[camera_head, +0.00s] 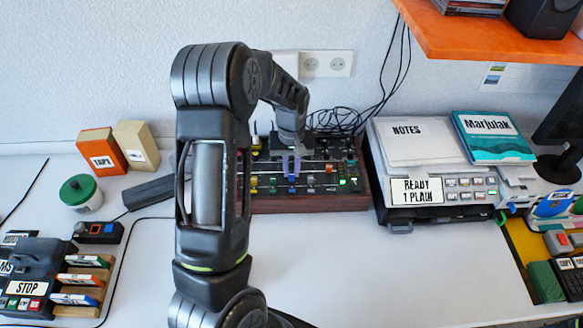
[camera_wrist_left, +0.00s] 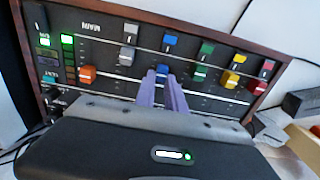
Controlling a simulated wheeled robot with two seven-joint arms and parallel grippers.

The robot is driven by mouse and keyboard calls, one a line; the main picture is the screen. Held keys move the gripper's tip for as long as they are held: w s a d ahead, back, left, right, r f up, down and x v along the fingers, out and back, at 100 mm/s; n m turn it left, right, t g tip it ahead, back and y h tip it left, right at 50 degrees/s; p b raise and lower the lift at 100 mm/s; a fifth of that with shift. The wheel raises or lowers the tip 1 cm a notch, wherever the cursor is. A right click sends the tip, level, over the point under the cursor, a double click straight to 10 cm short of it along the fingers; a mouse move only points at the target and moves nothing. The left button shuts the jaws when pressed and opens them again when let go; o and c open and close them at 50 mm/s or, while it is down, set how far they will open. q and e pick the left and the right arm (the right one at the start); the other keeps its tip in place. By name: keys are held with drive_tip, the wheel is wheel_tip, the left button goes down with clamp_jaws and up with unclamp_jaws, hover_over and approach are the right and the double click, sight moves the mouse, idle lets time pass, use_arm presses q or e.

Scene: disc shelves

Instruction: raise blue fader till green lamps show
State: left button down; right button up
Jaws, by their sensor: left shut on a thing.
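A mixer panel with a dark red wooden frame (camera_head: 275,206) stands against the wall, mid-scene. The blue fader (camera_wrist_left: 163,71) is in the middle of its row of coloured faders. My left gripper (camera_head: 291,164) reaches down over the panel; its purple fingertips (camera_wrist_left: 163,90) are shut on the blue fader cap, partly hiding it. A column of small lamps (camera_wrist_left: 68,56) is at the left in the wrist view, with its top lamp (camera_wrist_left: 68,39) bright green and lower ones dimmer.
Orange (camera_wrist_left: 87,76), grey (camera_wrist_left: 126,57), green (camera_wrist_left: 200,73), yellow (camera_wrist_left: 230,79) and red (camera_wrist_left: 257,87) faders flank the blue one. A printer (camera_head: 440,212) stands to the right. Black cables (camera_head: 345,119) lie behind. The tabletop in front (camera_head: 370,270) is clear.

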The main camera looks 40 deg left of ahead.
use_arm(q)
drive_tip(key=shift+a, duration=0.1)
idle(0.7)
drive_tip(key=shift+w+a+f, duration=0.1)
drive_tip(key=shift+w+a, duration=0.1)
drive_tip(key=shift+w, duration=0.1)
drive_tip(key=shift+w+a+b, duration=0.45)
drive_tip(key=shift+w+a, duration=0.05)
drive_tip(key=shift+w, duration=0.1)
drive_tip(key=c, duration=1.4)
unclamp_jaws()
drive_tip(key=shift+r, duration=0.2)
wheel_tip(320, 180, up, 8)
drive_tip(key=b, duration=0.1)
drive_tip(key=shift+f, duration=0.2)
drive_tip(key=shift+d+f, duration=0.1)
